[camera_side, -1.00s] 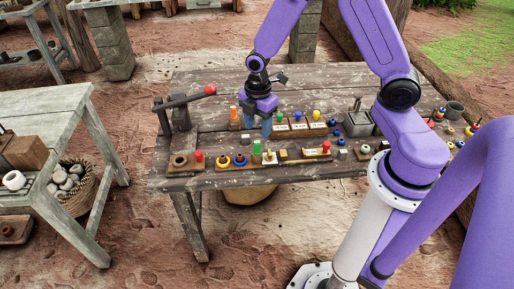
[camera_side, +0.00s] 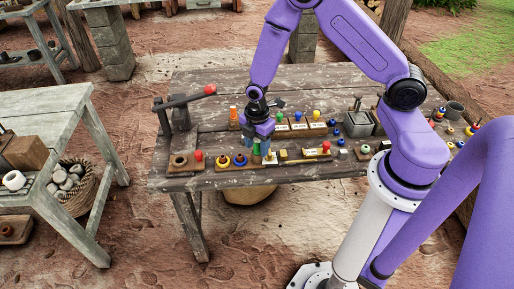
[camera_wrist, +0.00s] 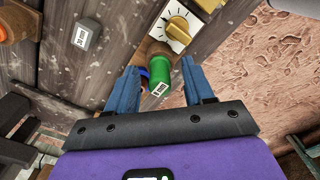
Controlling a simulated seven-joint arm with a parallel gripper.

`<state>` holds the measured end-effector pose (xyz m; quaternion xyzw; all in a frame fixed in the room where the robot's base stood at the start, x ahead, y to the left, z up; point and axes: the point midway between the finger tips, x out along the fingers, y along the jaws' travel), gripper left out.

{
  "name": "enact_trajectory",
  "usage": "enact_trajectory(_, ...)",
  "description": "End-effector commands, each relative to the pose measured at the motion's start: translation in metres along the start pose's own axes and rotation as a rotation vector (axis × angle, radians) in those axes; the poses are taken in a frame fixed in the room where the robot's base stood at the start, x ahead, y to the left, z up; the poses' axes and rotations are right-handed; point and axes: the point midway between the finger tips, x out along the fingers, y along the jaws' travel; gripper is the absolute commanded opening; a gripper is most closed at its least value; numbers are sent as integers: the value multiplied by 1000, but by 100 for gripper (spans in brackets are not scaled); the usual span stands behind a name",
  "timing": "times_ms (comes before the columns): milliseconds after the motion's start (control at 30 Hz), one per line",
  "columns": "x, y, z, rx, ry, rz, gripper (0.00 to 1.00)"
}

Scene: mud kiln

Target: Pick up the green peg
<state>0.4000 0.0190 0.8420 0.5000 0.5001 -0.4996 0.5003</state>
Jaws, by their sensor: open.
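The green peg (camera_wrist: 161,77) stands between the two blue fingers of my gripper (camera_wrist: 160,88) in the wrist view, with a white label on its side. The fingers are open, with a gap on each side of the peg. In the side view my gripper (camera_side: 258,152) is low over the front edge of the table, and the green peg (camera_side: 256,150) is mostly hidden by the fingers. A blue ring or peg part shows just beside the green peg in the wrist view.
A white dial plate with a yellow knob (camera_wrist: 179,28) is close beyond the peg. A grey labelled block (camera_wrist: 86,38) lies to its left. A red-tipped lever (camera_side: 208,90) rises at the left.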

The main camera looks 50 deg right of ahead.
Motion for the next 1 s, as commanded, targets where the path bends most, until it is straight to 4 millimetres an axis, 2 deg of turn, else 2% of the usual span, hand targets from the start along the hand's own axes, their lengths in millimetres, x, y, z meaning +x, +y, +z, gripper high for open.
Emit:
enact_trajectory(167,0,0,0,0,0,0,52)
enact_trajectory(300,0,0,0,0,0,0,7)
enact_trajectory(333,0,0,0,0,0,0,0)
enact_trajectory(767,-4,0,0,1,0,0,0)
enact_trajectory(1000,-23,1,0,1,1,2,0)
